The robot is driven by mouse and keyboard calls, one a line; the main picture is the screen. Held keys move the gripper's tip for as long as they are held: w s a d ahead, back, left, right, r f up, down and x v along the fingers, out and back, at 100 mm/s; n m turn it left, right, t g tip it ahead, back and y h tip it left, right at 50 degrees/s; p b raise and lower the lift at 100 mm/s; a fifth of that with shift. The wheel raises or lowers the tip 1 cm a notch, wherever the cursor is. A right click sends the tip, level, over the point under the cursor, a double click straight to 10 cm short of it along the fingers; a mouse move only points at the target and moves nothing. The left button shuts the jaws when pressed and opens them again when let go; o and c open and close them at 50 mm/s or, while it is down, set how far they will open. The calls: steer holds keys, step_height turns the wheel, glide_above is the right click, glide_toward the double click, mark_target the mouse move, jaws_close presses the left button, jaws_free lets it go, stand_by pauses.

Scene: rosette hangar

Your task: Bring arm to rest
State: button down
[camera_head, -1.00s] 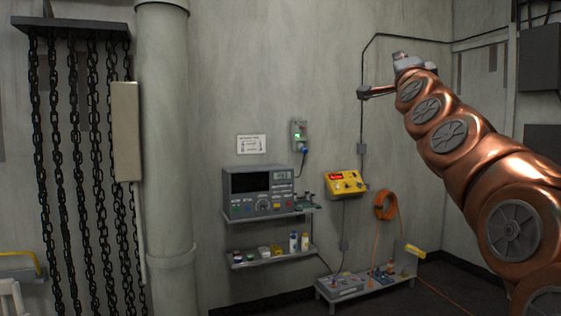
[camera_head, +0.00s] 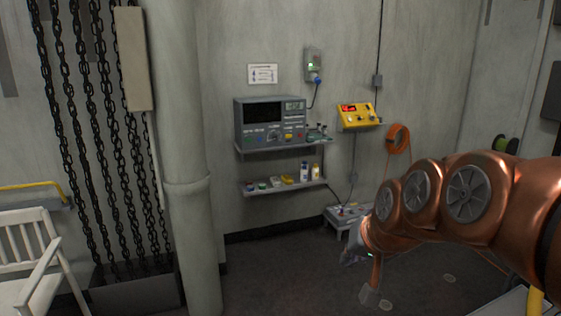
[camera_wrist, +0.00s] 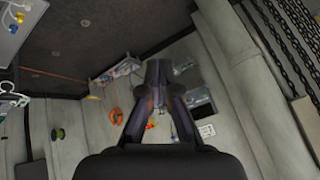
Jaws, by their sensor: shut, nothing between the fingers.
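My copper arm (camera_head: 440,195) reaches in from the right of the head view and bends down toward the floor at its far end. My gripper (camera_wrist: 158,68) shows in the wrist view with its dark fingers together and nothing between them. In the head view the end of the arm is low, in front of the low bench, and the fingers are too small and dark there to make out clearly.
A wall shelf (camera_head: 283,147) holds a grey instrument (camera_head: 271,120); a yellow box (camera_head: 358,116) and orange coil (camera_head: 397,138) hang beside it. A low bench (camera_head: 340,216) stands below. Chains (camera_head: 100,150), a pillar (camera_head: 185,130) and a white chair (camera_head: 35,255) are left. The middle floor is clear.

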steer(key=s+d+f+g, duration=0.1)
steer(key=s+f+g, duration=0.1)
steer(key=s+f, duration=0.3)
steer(key=s+d+f+n+g+h, duration=0.1)
steer(key=s+f, duration=0.4)
steer(key=s, duration=0.8)
steer(key=s+d+f+n+g+h, duration=0.1)
steer(key=s+d+f+g, duration=0.2)
steer(key=s, duration=0.6)
steer(key=shift+f+g, duration=0.9)
steer(key=shift+g, duration=0.3)
steer(key=shift+d, duration=0.15)
